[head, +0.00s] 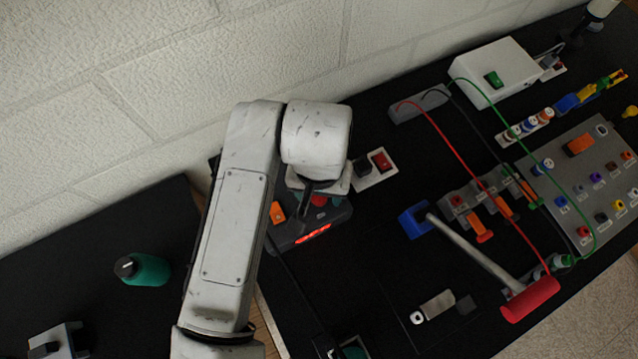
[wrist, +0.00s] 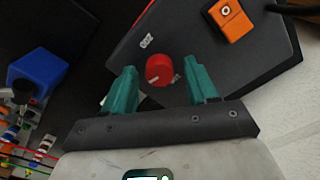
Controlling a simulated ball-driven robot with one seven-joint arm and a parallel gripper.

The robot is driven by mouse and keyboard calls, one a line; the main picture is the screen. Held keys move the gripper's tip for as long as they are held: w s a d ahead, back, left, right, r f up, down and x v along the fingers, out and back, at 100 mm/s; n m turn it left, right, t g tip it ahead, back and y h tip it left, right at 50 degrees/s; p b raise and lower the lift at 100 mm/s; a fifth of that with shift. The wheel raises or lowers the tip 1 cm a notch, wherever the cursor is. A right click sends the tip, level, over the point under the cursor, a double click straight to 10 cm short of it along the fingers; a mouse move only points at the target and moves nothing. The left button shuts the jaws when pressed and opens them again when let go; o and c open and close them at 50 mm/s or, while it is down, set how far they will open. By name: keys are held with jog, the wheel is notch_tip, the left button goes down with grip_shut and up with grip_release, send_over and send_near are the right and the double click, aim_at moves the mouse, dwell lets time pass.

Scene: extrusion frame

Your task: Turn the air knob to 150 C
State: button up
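The red round air knob (wrist: 159,70) sits on the dark top face of the station (wrist: 215,65) in the wrist view. A pale pointer mark shows at its lower left edge. A white label is printed above it and a fainter one at its lower right; I cannot read them surely. My gripper (wrist: 161,66) is open, with one teal finger on each side of the knob and a visible gap to each. In the head view the knob (head: 319,200) is partly hidden below my gripper, and the station's red display (head: 313,233) is lit but unreadable.
An orange switch (wrist: 230,19) is on the station near the knob. A red-switch power strip (head: 381,160) stands behind right. The wall is close behind.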

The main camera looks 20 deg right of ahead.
notch_tip(320, 180, up, 11)
dwell(0.7)
jog(key=shift+s+f, duration=0.1)
jog(key=shift+f, duration=0.05)
dwell(0.4)
